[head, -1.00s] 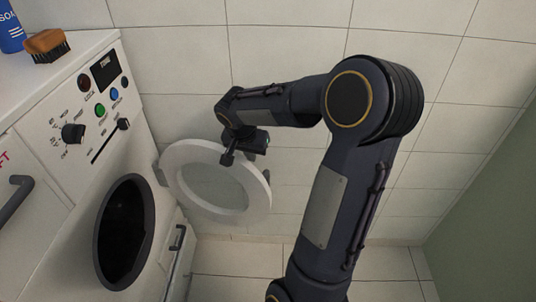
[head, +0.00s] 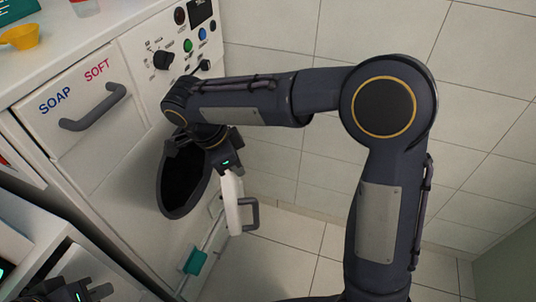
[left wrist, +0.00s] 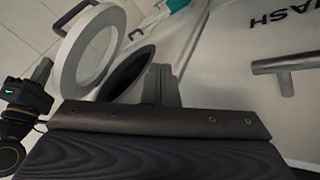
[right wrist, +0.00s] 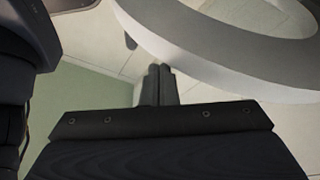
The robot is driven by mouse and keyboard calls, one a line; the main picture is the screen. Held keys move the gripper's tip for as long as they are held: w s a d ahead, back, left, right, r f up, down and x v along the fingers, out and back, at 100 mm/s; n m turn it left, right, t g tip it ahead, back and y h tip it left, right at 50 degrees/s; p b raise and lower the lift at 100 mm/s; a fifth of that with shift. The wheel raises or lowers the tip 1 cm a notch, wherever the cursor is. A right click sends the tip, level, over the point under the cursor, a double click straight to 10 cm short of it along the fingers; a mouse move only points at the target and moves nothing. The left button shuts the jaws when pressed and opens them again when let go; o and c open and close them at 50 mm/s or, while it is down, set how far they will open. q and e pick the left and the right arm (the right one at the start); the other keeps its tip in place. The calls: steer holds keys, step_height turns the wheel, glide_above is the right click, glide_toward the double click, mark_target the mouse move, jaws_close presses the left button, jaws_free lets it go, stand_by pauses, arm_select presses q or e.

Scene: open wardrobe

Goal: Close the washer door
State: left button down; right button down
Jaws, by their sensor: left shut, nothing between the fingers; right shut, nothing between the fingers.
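The white round washer door (head: 233,203) stands open, seen nearly edge-on in the head view, with its grey handle (head: 250,215) facing right. The left wrist view shows its ring (left wrist: 72,67) beside the dark washer opening (left wrist: 125,76). My right gripper (head: 222,166) is shut and empty, close to the door's upper edge; contact cannot be told. In the right wrist view its fingers (right wrist: 160,82) are just below the door ring (right wrist: 190,55). My left gripper (head: 101,292) is shut and empty at the lower left, away from the door.
The washer front has knobs and buttons (head: 188,45) above the opening. A drawer marked SOAP and SOFT (head: 75,120) has a grey bar handle (head: 95,108). A teal item (head: 195,262) lies below the opening. Floor at right is clear.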

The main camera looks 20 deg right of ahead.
steer(key=shift+w+a, duration=0.15)
steer(key=shift+a, duration=0.65)
steer(key=shift+w+a, duration=0.1)
steer(key=shift+a, duration=0.7)
